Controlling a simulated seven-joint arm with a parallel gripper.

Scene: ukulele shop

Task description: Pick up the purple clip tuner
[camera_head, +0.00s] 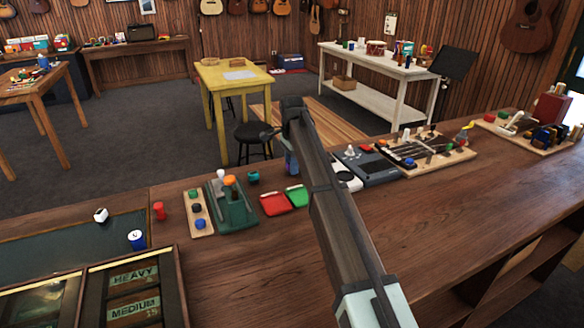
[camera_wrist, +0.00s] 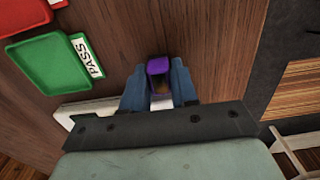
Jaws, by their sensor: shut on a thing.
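The purple clip tuner (camera_wrist: 158,66) is between the two blue fingers of my gripper (camera_wrist: 159,72) in the wrist view. The fingers press on it from both sides, and its purple top edge shows above a darker inner part. I cannot tell whether it touches the wooden counter or is held just above it. In the head view my own arm covers most of the gripper and I cannot make out the tuner.
A green PASS pad (camera_wrist: 42,62) and a red pad (camera_wrist: 25,14) lie left of the gripper. A white object (camera_wrist: 90,108) is partly under it. In the head view a green stand (camera_head: 236,212) is left, and a tool board (camera_head: 455,155) is right. The front counter (camera_head: 240,275) is clear.

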